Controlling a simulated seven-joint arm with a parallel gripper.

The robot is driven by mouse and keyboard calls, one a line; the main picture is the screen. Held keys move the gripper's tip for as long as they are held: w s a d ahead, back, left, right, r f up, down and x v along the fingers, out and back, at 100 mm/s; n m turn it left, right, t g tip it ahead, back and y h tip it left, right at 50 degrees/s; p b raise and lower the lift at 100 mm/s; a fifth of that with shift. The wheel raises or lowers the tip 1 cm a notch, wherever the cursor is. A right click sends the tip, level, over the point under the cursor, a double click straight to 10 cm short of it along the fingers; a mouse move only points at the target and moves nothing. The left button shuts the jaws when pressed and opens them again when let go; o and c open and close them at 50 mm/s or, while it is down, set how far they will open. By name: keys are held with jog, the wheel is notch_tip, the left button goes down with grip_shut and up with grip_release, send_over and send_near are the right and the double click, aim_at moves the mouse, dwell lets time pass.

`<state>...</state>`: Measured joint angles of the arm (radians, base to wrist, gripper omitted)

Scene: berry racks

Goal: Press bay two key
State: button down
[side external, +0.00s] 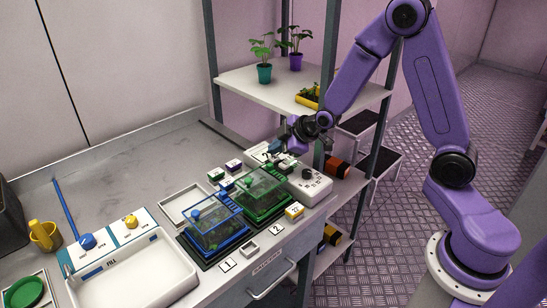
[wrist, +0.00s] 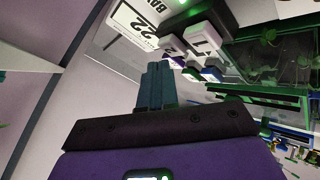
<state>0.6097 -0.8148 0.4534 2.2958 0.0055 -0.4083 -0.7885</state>
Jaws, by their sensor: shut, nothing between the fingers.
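Several pale key blocks show in the wrist view. One key (wrist: 205,38) seems to carry a 1, and the key beside it (wrist: 172,45) seems to carry a 2; both marks are hard to read. My gripper (wrist: 157,70) is shut and empty, its fingertips just short of the keys in the picture; I see no contact. In the side view my gripper (side external: 285,153) is low over the back right of the bench and partly hides a white panel (side external: 262,148). The green-framed bay (side external: 262,212) stands beside the blue-framed bay (side external: 212,241).
A white box with a black knob (side external: 309,184) stands close to my gripper. A shelf post (side external: 328,95) rises just behind it. A white basin (side external: 135,279) and a yellow mug (side external: 44,235) are at the left. The bench's back left is mostly clear.

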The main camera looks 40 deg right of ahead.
aim_at(277, 159)
jog(key=shift+r, duration=0.15)
notch_tip(277, 159, up, 6)
jog(key=shift+f, duration=0.1)
dwell(0.7)
jog(key=s+a, duration=0.2)
jog(key=s+a+g, duration=0.1)
jog(key=s, duration=0.2)
jog(key=s+a+g, duration=0.1)
jog(key=s+a, duration=0.1)
jog(key=shift+s+a+y, duration=0.3)
jog(key=shift+s+y, duration=0.05)
jog(key=shift+y, duration=0.05)
jog(key=s+d+r+n+g+h, duration=0.1)
jog(key=s+g, duration=0.5)
jog(key=s, duration=2.2)
jog(key=shift+r+g+h, duration=0.35)
jog(key=shift+g+h, duration=0.05)
jog(key=shift+h, duration=0.3)
